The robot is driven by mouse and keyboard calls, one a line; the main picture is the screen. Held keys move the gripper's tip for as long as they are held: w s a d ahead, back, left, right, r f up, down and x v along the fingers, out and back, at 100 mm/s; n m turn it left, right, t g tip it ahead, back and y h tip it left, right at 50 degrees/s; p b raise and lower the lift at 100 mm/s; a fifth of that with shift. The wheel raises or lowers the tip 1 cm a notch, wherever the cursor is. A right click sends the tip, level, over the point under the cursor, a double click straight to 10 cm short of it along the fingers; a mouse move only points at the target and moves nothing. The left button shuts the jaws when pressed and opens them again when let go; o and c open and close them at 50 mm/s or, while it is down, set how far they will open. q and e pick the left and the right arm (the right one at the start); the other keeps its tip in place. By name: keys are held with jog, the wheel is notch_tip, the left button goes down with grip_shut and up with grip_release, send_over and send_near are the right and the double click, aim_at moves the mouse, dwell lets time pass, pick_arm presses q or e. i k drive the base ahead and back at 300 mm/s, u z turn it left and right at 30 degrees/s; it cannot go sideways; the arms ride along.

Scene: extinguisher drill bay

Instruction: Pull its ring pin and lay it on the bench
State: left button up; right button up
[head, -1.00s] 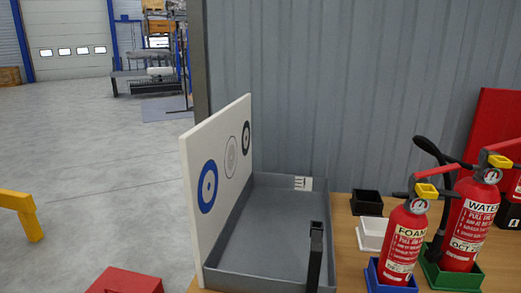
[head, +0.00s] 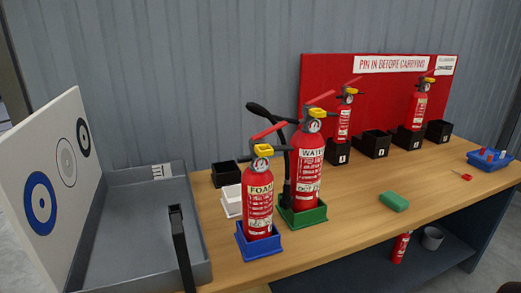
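A red extinguisher labelled FOAM (head: 259,205) stands upright in a blue holder (head: 262,249) at the front of the wooden bench (head: 345,217). A taller red extinguisher labelled WATER (head: 308,172) stands behind it to the right, in a green holder (head: 313,215), with a black hose at its left. Both have a red lever and a yellow piece at the neck; I cannot make out a ring pin on either. Two more extinguishers, a left one (head: 345,118) and a right one (head: 418,110), stand in black holders at the back. Neither of my grippers is in view.
A grey tray (head: 140,235) with a white target board (head: 25,160) is at left. A green block (head: 394,201), a small red item (head: 463,176) and a blue tray (head: 492,160) are on the right. A small extinguisher (head: 400,247) and a grey bucket (head: 432,238) sit below.

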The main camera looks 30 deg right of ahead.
aim_at(399, 175)
jog(key=u, duration=2.8)
jog(key=k, duration=2.1)
jog(key=z, duration=0.3)
